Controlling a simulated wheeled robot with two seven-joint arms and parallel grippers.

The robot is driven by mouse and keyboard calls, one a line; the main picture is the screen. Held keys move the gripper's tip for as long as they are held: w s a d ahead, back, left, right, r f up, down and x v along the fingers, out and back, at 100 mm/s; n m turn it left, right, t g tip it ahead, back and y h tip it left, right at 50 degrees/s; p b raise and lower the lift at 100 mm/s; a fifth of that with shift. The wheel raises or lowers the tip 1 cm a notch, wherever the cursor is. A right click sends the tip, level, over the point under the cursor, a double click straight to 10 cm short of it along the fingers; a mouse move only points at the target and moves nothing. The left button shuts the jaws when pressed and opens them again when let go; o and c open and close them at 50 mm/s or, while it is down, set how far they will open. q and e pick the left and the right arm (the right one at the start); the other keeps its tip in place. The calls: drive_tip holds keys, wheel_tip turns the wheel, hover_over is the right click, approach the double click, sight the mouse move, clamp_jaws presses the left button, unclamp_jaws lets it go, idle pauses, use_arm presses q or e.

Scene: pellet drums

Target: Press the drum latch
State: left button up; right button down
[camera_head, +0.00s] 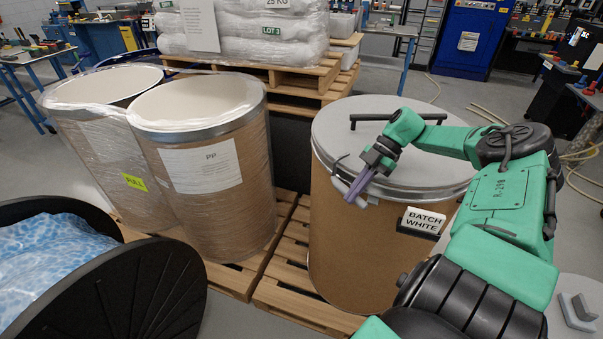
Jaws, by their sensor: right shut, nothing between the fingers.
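A brown fibre drum (350,245) with a grey lid (345,115) and a metal rim band stands on a pallet in the centre right. A light grey latch (343,183) sits on the band at the drum's front left; the gripper fingers cover part of it. My right gripper (353,197) reaches in from the right over the lid. Its fingers are shut, empty, and point down at the latch; I cannot tell whether they touch it. My left gripper is out of view.
A black bar handle (370,118) crosses the lid. A "BATCH WHITE" sign (423,221) is on the drum front. Two open wrapped drums, one labelled PP (202,168), stand left on a wooden pallet (238,279).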

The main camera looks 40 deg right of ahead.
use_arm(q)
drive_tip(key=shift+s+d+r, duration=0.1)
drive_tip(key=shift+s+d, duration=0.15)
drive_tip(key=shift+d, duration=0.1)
use_arm(e)
drive_tip(key=shift+s+d, duration=0.2)
drive_tip(key=shift+d, duration=0.55)
